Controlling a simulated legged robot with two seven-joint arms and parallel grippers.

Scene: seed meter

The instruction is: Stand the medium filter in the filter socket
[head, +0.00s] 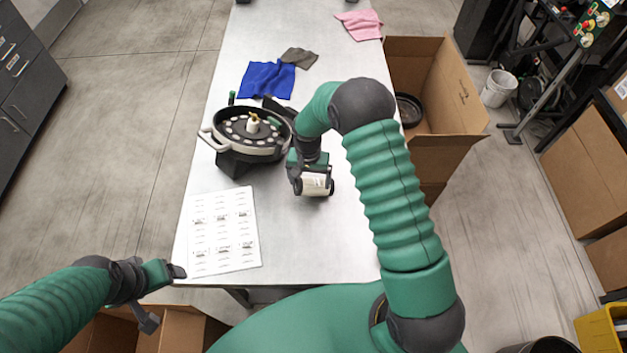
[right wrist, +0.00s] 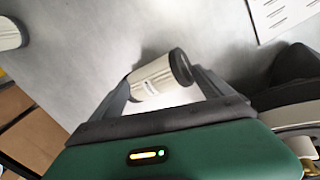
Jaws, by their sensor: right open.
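A cream cylindrical filter (head: 316,184) with dark ends and a small label lies on the table below my right gripper (head: 311,176). In the right wrist view the filter (right wrist: 160,77) lies on its side between the two spread fingers (right wrist: 163,88), which are not closed on it. A second pale filter (right wrist: 9,33) shows at that view's left edge. I cannot tell which is the medium one. The filter socket cannot be made out for certain. My left gripper (head: 164,296) is open and empty by the table's near left edge.
The round black seed meter (head: 282,139) with a pale handle stands left of my right gripper. A printed white sheet (head: 222,232) lies nearer. Blue (head: 267,80), grey (head: 299,57) and pink (head: 359,24) cloths lie farther back. An open cardboard box (head: 455,80) stands right of the table.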

